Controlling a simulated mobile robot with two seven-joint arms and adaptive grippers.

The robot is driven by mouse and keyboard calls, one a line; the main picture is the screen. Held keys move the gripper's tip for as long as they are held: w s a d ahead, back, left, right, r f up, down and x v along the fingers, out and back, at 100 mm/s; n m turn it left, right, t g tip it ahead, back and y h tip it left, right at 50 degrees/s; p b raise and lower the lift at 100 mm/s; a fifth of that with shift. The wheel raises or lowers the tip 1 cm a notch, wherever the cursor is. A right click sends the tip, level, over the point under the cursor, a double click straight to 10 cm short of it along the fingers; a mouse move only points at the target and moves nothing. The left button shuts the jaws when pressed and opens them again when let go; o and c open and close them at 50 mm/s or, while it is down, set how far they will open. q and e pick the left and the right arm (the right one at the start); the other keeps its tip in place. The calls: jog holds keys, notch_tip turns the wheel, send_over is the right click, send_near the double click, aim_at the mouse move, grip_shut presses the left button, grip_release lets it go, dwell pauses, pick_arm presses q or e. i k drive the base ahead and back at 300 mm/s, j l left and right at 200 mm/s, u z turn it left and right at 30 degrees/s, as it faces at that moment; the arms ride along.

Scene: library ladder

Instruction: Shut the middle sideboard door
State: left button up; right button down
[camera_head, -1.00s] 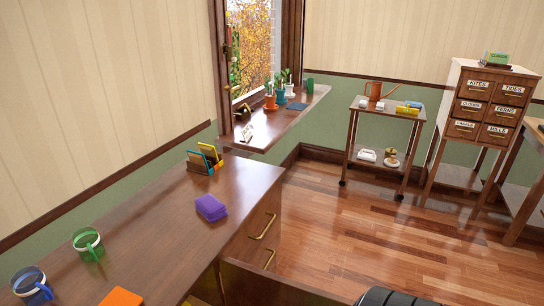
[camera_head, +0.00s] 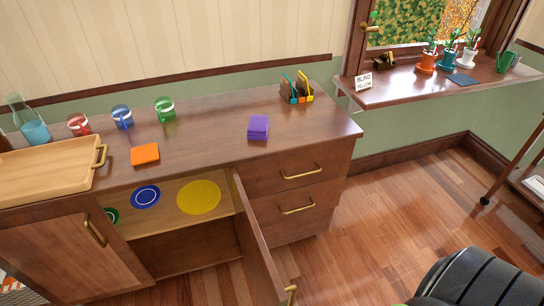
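The wooden sideboard (camera_head: 215,115) stands along the wall at the left and centre. Its middle door (camera_head: 258,240) is swung wide open, hinged on its right side beside the drawers and sticking out toward me. A brass handle (camera_head: 291,292) shows at the door's free end, near the bottom edge. The open compartment shows a shelf with a yellow plate (camera_head: 199,197), a blue plate (camera_head: 146,196) and a partly hidden green plate (camera_head: 112,215). Neither of my grippers is in view.
The left door (camera_head: 70,258) is shut, as are the drawers (camera_head: 296,173) at right. On top stand a wooden tray (camera_head: 45,170), a carafe (camera_head: 33,127), mugs, an orange item (camera_head: 145,154) and a purple stack (camera_head: 258,127). Floor (camera_head: 375,220) right of the door is clear.

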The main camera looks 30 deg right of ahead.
aim_at(269, 290)
jog(key=k+l, duration=1)
jog(key=l, duration=0.25)
jog(key=u, duration=0.15)
